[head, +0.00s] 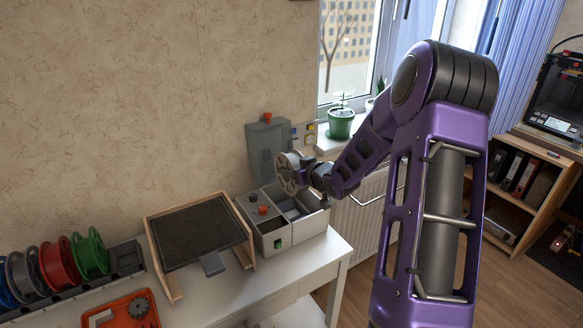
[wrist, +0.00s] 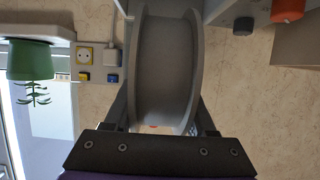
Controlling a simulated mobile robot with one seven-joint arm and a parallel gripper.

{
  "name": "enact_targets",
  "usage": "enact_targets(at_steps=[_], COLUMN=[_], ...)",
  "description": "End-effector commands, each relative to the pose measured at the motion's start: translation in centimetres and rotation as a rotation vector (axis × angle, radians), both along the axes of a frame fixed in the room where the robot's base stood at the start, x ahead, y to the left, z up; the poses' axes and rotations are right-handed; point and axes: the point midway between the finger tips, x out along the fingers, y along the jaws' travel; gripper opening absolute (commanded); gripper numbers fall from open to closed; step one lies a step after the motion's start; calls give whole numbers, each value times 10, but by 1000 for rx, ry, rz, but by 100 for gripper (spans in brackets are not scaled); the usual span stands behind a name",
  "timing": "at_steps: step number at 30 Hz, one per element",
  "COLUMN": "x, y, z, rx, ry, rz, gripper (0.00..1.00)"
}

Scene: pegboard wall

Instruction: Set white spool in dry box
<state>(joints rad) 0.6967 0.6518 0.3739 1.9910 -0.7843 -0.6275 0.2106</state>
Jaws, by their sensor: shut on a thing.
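The white spool (head: 290,173), pale grey-white and empty, is held on edge in my gripper (head: 308,174). In the wrist view the spool (wrist: 166,65) fills the middle, with a finger on each side of it. The pale grey box (head: 280,238), which I take to be the dry box, stands on the right end of the white table. Its right part is an open compartment and its left part carries an orange knob and a dark knob. The spool is above this box, apart from its floor. The gripper hides part of the compartment's back right.
A tall grey panel (head: 268,150) with an orange knob stands upright behind the box. A wood-framed dark plate (head: 198,233) is left of it. Further left are a rack of coloured spools (head: 90,252) and an orange tray (head: 122,312). A potted plant (head: 341,122) stands on the sill.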

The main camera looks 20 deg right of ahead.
Motion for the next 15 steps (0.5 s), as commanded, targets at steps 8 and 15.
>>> enact_targets(at_steps=[8,15], x=[0,0], y=[0,0], z=[-27,-51], rx=[1,0], ry=[-2,-2], rz=[0,0], gripper=[0,0])
